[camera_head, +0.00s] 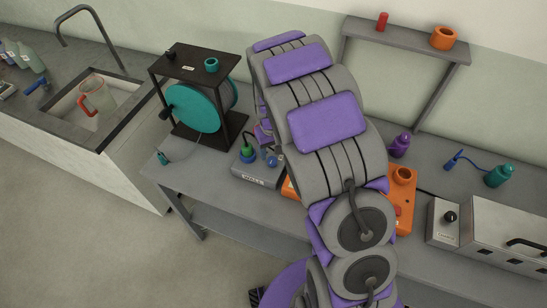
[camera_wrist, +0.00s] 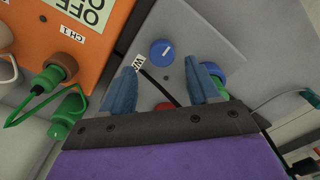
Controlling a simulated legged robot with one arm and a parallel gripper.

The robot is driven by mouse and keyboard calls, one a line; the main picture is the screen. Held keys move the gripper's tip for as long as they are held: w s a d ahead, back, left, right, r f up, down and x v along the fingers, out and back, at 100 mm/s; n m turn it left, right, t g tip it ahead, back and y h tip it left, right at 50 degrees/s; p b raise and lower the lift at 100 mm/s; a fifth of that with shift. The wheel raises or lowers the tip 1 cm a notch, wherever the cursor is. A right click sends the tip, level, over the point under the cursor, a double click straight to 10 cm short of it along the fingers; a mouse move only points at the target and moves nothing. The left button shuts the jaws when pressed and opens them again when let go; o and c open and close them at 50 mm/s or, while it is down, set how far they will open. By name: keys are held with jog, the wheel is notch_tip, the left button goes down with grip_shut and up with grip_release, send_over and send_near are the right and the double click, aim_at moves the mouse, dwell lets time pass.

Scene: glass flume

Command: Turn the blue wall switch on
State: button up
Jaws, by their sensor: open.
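A round blue knob (camera_wrist: 162,52) with a short white line on its face sits on a grey panel (camera_wrist: 200,28) in the wrist view. I cannot tell for sure that this is the blue wall switch. A partly hidden label (camera_wrist: 139,62) is below it. My gripper (camera_wrist: 163,70) is open and empty. Its two blue fingers point at the panel, one on each side below the knob, and contact is not visible. My arm hides most of my gripper there.
An orange box (camera_wrist: 100,48) with OFF labels and green plugs is close left of my fingers in the wrist view. A dark cable runs between the fingers. On the bench (camera_head: 225,153) stand a teal reel (camera_head: 193,108), bottles and a metal box (camera_head: 500,235).

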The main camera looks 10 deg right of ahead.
aim_at(272, 159)
jog(key=f, duration=0.1)
jog(key=a+f, duration=0.1)
jog(key=shift+s+a+f, duration=0.1)
jog(key=shift+f, duration=0.8)
jog(key=shift+d, duration=0.8)
jog(key=shift+a, duration=0.55)
jog(key=c, duration=0.5)
jog(key=shift+c, duration=0.7)
jog(key=shift+d, duration=0.25)
jog(key=c, duration=0.4)
jog(key=shift+a, duration=0.1)
